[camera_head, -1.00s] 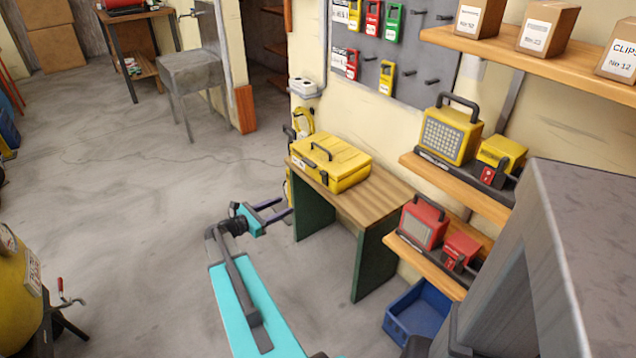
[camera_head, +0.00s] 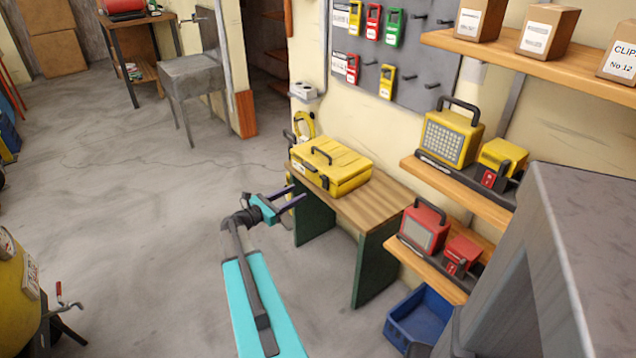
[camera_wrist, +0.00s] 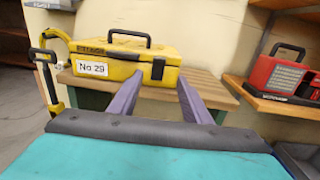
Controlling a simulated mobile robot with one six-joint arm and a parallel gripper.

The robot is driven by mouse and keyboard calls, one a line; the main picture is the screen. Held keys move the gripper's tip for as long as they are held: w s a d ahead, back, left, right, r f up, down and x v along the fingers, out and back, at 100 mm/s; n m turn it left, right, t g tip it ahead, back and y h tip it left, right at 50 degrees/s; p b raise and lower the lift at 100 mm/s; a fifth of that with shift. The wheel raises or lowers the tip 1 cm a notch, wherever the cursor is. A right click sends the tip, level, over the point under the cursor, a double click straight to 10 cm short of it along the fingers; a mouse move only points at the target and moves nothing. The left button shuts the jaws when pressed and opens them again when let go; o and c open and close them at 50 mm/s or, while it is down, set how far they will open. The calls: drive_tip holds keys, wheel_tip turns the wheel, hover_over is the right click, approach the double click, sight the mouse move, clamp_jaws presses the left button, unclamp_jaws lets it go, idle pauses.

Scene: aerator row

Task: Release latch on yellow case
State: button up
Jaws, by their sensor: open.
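The yellow case (camera_head: 331,166) lies shut on a wooden-topped bench with its black carry handle (camera_head: 321,154) up. In the wrist view the case (camera_wrist: 125,65) shows a white "No 29" label (camera_wrist: 91,68) and a black latch (camera_wrist: 158,68) at the right of its front face. The latch appears closed against the case. My gripper (camera_head: 291,194) is open and empty, in front of the bench and below the case. In the wrist view its two purple fingers (camera_wrist: 160,94) point toward the bench edge below the latch, apart from the case.
The bench (camera_head: 375,202) has bare wood right of the case. A yellow hand tool (camera_wrist: 46,75) hangs at the bench's left end. Shelves with yellow (camera_head: 451,135) and red lamps (camera_head: 424,225) stand to the right. A blue bin (camera_head: 418,318) sits below.

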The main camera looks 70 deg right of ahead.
sight(324, 183)
drive_tip(key=x, duration=1.1)
drive_tip(key=shift+s+d, duration=0.15)
drive_tip(key=shift+d, duration=0.1)
drive_tip(key=c, duration=1)
drive_tip(key=shift+d, duration=0.15)
drive_tip(key=shift+c, duration=0.3)
drive_tip(key=shift+f, duration=0.15)
